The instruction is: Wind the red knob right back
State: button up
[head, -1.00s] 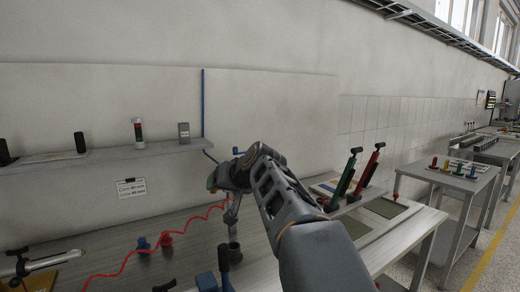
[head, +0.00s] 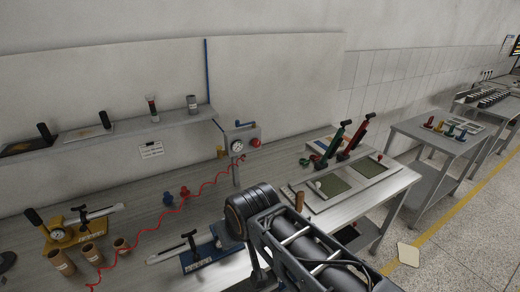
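The red knob (head: 255,143) is on the right side of a grey box (head: 241,137) with a round dial (head: 237,146), mounted on a post at the back of the bench. The knob is in plain view and nothing touches it. My arm (head: 290,235) reaches up from the bottom right, and its rounded dark joint (head: 250,205) is below and in front of the box, apart from the knob. The arm's dark end part points down near the bottom edge. I cannot make out the fingertips or anything between them.
A red coiled hose (head: 205,187) runs from the box down to the left. A blue-based tool (head: 205,255) stands left of my arm. Green (head: 335,143) and red (head: 357,137) lever tools stand at the right. Above the bench is a shelf (head: 130,130).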

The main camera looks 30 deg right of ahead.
aim_at(256, 143)
jog(key=k, duration=1)
jog(key=z, duration=0.75)
jog(key=i, duration=1.4)
jog(key=u, duration=0.25)
